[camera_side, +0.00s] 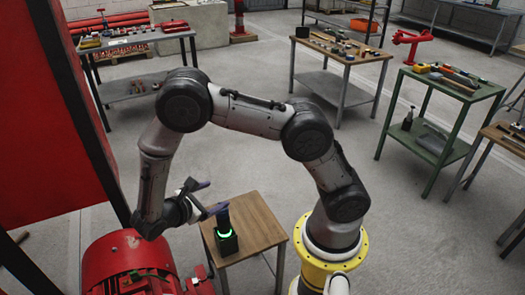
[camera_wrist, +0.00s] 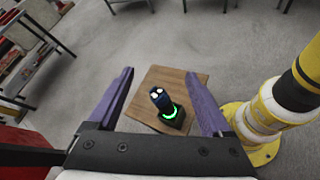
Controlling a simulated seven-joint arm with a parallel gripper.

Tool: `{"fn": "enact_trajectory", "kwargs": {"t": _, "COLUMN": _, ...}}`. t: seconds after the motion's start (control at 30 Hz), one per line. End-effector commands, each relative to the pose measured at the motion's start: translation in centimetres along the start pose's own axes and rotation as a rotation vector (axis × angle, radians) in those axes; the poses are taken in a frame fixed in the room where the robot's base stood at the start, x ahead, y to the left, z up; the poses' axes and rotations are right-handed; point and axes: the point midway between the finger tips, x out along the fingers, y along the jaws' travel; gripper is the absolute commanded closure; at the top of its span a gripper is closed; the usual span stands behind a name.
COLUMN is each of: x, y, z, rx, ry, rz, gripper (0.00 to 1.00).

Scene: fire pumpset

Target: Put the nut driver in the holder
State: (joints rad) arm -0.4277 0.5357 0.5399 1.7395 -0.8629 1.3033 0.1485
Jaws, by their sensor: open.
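A dark tool with a blue-black grip, which looks like the nut driver (camera_side: 222,215), stands upright in the black holder (camera_side: 228,244) with a lit green ring. In the wrist view the tool (camera_wrist: 160,98) shows pale spots at its top, and the ring glows around its foot on the holder (camera_wrist: 178,122). Its lower end is hidden in the holder. My gripper (camera_side: 205,198) has its purple fingers apart with nothing between them. It is beside the tool's upper part in the side view; in the wrist view the tool appears between and beyond the fingers (camera_wrist: 158,75).
The holder is on a small wooden table (camera_side: 258,222). A red motor-like machine (camera_side: 130,262) is close on the left. A yellow flanged base (camera_side: 354,250) is to the right. Benches with tools, including a green one (camera_side: 470,92), stand farther back.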

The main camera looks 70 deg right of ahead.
Motion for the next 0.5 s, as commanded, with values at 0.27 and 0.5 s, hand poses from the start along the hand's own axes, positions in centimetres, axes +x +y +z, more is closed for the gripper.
{"fn": "enact_trajectory", "kwargs": {"t": 0.27, "x": -3.3, "y": 0.2, "z": 9.8, "rx": 0.342, "ry": 0.295, "rz": -0.313, "gripper": 0.17}}
{"fn": "enact_trajectory", "kwargs": {"t": 0.5, "x": -5.8, "y": -1.9, "z": 16.6, "rx": 0.634, "ry": 0.585, "rz": -0.516, "gripper": 0.17}}
